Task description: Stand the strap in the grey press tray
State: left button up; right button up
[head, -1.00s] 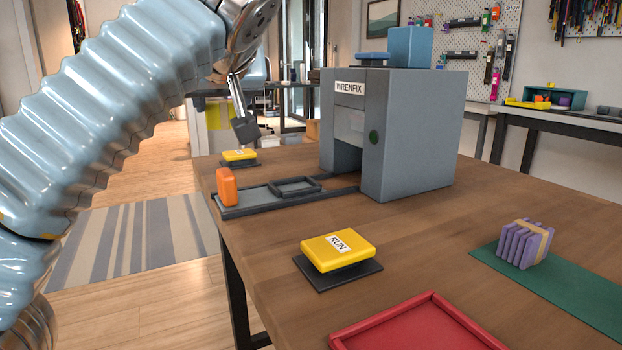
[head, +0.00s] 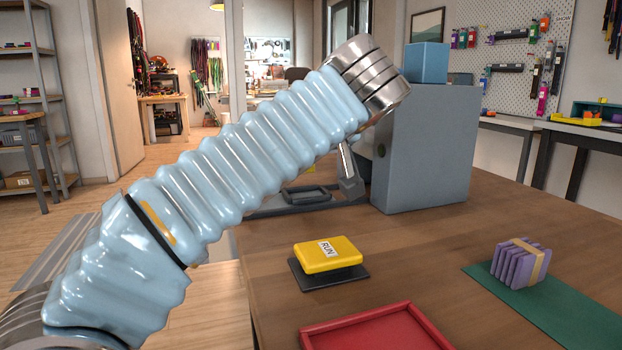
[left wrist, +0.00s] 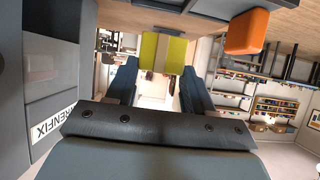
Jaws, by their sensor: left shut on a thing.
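The grey press tray (head: 308,195) lies on the table in front of the press, partly behind my left arm in the head view. In the left wrist view both fingers of my left gripper (left wrist: 160,75) show, shut on a yellow-green piece with a pale band, which I take to be the strap (left wrist: 176,52). My right gripper is not in view.
The grey press (head: 430,150) stands right beside my left gripper. An orange block (left wrist: 247,32) is near it in the left wrist view. A yellow RUN button (head: 330,254), a red tray (head: 375,325) and a banded purple bundle (head: 520,263) on a green mat (head: 570,300) are nearer.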

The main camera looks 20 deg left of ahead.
aim_at(312, 197)
pick_arm(q)
jog(key=f, duration=0.1)
jog(key=f+b, duration=0.1)
jog(key=f, duration=0.1)
jog(key=d+f+b, duration=0.1)
jog(key=shift+w+d+f, duration=0.1)
jog(key=shift+w+f, duration=0.25)
jog(key=o, duration=1)
jog(key=shift+o, duration=0.2)
jog(key=shift+r, duration=0.1)
jog(key=p+v, duration=0.2)
jog(key=v, duration=1)
